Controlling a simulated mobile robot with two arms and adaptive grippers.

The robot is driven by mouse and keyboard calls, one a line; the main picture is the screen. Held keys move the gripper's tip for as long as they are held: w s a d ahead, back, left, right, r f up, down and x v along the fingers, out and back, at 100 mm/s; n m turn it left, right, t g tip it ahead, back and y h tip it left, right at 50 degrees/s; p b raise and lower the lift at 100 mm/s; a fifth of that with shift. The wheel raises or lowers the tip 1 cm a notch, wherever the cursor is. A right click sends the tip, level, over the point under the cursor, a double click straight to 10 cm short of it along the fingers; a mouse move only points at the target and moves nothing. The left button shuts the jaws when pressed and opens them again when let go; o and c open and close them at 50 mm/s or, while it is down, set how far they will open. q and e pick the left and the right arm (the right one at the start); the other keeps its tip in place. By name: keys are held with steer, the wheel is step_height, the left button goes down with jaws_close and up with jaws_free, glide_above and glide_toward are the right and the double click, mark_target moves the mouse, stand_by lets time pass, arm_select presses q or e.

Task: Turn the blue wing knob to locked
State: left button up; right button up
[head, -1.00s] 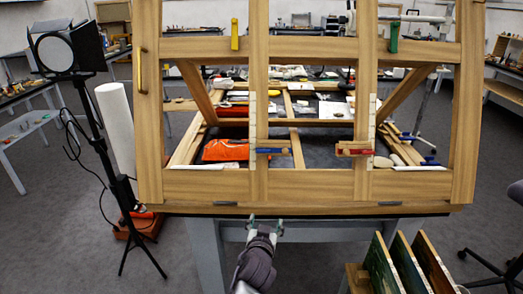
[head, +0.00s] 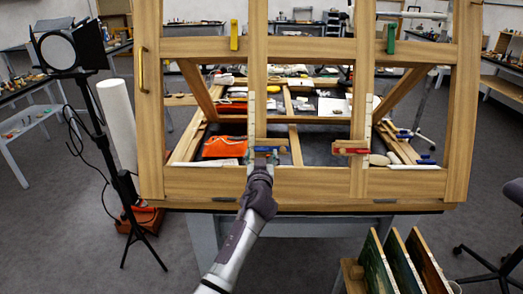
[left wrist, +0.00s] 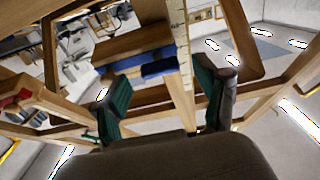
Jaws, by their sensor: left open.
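The blue wing knob (head: 266,149) sits on a wooden block on the left upright of the wooden frame (head: 310,183). It lies roughly level in the head view. In the left wrist view the blue knob (left wrist: 158,68) shows as a short bar ahead of the fingers, near the middle of the gap. My left gripper (head: 262,159) is just in front of and below the knob, partly covering it. In the left wrist view its two green-padded fingers (left wrist: 163,88) are spread, with nothing between the pads. Contact with the knob cannot be told. My right gripper is in neither view.
A red knob (head: 356,151) sits on the right upright. A yellow handle (head: 234,35) and a green one (head: 391,38) are higher up. An orange bag (head: 222,147) lies behind the frame. A lamp stand (head: 105,135) is at left; panels (head: 400,262) stand at lower right.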

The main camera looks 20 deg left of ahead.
arm_select(q)
steer(key=shift+x, duration=1.05)
steer(key=c, duration=1.2)
